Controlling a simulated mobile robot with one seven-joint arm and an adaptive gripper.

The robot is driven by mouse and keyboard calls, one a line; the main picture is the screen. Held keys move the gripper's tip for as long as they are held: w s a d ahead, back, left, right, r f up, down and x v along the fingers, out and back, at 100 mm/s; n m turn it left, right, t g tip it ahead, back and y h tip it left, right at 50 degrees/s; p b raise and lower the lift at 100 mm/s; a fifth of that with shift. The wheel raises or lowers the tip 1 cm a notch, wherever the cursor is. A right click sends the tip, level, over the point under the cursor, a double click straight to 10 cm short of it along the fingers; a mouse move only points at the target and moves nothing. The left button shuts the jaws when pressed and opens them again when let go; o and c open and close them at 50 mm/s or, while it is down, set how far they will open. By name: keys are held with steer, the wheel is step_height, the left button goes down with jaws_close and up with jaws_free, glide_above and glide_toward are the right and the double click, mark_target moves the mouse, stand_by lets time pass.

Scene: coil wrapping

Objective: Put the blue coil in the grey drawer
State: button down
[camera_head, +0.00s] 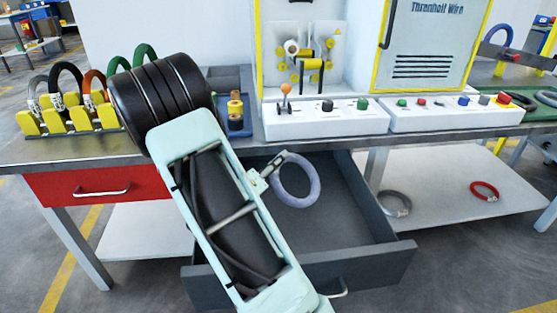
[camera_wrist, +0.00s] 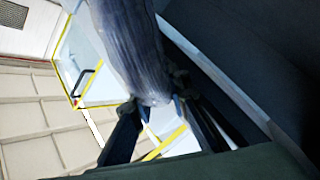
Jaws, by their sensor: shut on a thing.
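The blue coil (camera_head: 313,189), a pale blue-grey ring, shows at the end of my arm, within the outline of the open grey drawer (camera_head: 385,262). Whether it touches the drawer floor I cannot tell. My gripper (camera_head: 274,170) is shut on the left side of the ring, partly hidden behind my arm. In the wrist view the coil (camera_wrist: 130,45) fills the upper middle as a wrapped band, its lower end between the dark fingers of my gripper (camera_wrist: 158,115). The grey drawer is pulled out under the bench, and my arm covers its left part.
A red drawer (camera_head: 95,187) is shut at the left. A rack (camera_head: 75,121) with several coils stands on the bench above it. Control boxes (camera_head: 325,118) line the bench. A grey coil (camera_head: 395,203) and a red coil (camera_head: 484,191) lie on the lower shelf at right.

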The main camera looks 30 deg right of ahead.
steer(key=c, duration=2.1)
jaws_free()
steer(key=shift+r, duration=0.15)
steer(key=v, duration=0.2)
steer(key=p+v, duration=0.1)
steer(key=v, duration=0.2)
steer(key=p+v, duration=0.1)
steer(key=v, duration=0.1)
steer(key=shift+s+a+r, duration=0.15)
steer(key=shift+a+r, duration=0.1)
steer(key=shift+r, duration=0.15)
steer(key=shift+d, duration=0.1)
